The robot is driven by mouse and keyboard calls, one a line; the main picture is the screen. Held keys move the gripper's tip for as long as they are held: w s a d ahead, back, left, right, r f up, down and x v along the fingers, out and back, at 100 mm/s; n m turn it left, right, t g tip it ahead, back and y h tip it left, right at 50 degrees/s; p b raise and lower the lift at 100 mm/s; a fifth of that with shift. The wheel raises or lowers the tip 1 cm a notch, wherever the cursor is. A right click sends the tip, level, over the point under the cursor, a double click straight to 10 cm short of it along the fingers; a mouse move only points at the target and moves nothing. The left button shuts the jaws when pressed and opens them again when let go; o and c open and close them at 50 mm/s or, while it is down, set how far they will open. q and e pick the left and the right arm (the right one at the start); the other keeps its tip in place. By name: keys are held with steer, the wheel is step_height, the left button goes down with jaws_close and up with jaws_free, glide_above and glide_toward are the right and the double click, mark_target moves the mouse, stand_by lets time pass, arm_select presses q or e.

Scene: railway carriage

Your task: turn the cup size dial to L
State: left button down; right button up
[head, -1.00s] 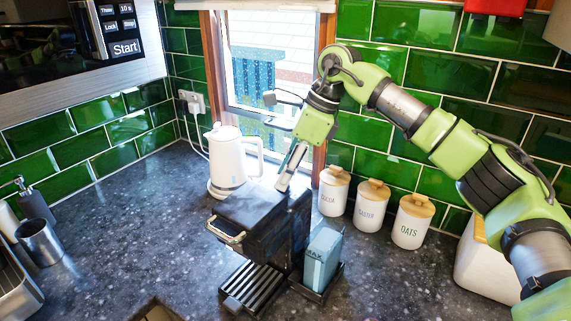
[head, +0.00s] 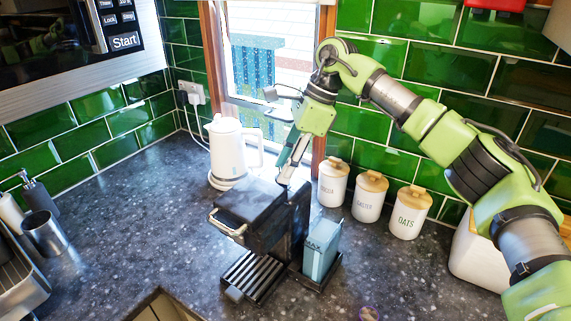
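The black coffee machine (head: 250,207) stands on the dark speckled counter, with a handle at its front left, a slatted drip tray (head: 252,279) below and a pale blue water tank (head: 321,250) at its right. The cup size dial cannot be made out. My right gripper (head: 288,178) points down at the back top edge of the machine, at or just above it. Its fingertips are small and partly hidden, so I cannot tell if they are open or touching the machine. My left gripper is not in view.
A white kettle (head: 229,152) stands close behind the machine. Three white canisters with wooden lids (head: 370,196) stand along the green tiled wall at right. A metal cup (head: 45,233) and a soap dispenser (head: 38,196) are at left. The counter between is clear.

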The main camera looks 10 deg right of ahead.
steer(key=shift+o, duration=0.9)
steer(key=shift+r, duration=0.1)
steer(key=v, duration=1.1)
steer(key=shift+d+r, duration=0.25)
steer(key=shift+r, duration=0.1)
steer(key=shift+f, duration=0.1)
